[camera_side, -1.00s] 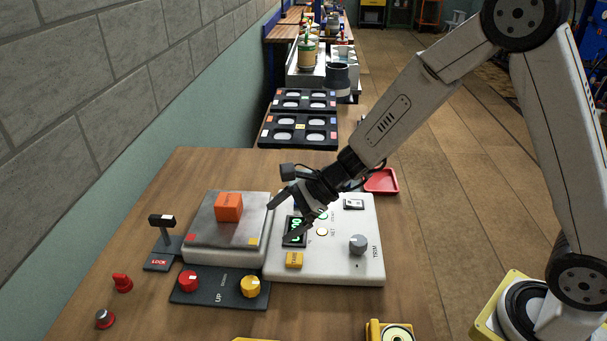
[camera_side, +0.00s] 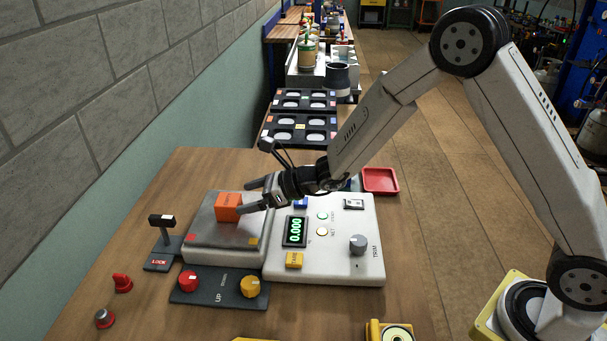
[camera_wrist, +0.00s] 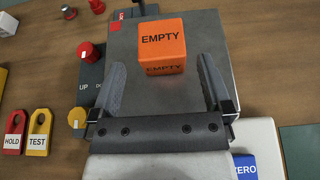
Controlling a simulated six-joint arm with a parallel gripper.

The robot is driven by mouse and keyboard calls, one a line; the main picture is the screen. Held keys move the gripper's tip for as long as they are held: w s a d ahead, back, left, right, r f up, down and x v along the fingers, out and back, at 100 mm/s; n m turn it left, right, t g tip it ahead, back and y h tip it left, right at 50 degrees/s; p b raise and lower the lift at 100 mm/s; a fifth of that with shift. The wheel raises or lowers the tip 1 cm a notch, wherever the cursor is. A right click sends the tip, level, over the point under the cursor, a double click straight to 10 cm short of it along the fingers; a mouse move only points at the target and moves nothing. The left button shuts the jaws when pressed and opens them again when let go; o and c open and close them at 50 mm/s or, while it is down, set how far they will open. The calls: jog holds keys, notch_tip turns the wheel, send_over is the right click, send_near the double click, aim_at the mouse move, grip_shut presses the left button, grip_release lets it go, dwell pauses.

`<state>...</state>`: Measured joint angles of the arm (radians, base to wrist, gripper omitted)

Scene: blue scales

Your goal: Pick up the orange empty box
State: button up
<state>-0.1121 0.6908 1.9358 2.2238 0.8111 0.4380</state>
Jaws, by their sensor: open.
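The orange box (camera_side: 228,207) rests on the grey metal plate of the scale (camera_side: 212,235). In the wrist view the box (camera_wrist: 162,46) shows the word EMPTY on two faces. My gripper (camera_side: 247,197) is open and level, just right of the box in the side view. In the wrist view its two fingers (camera_wrist: 160,75) point toward the box, which lies ahead of the gap between the tips. Nothing is held. The scale display (camera_side: 295,231) reads 0.000.
A panel with a red and a yellow knob (camera_side: 219,287) lies in front of the scale. A LOCK lever (camera_side: 164,240) stands left of it. A red tray (camera_side: 380,180) sits at the back right. HOLD and TEST tags (camera_wrist: 26,132) lie left in the wrist view.

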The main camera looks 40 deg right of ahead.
aim_at(233, 200)
jog(key=shift+x, duration=0.8)
jog(key=shift+x, duration=2.6)
jog(key=shift+d, duration=0.1)
jog(key=c, duration=1.1)
jog(key=shift+r, duration=0.2)
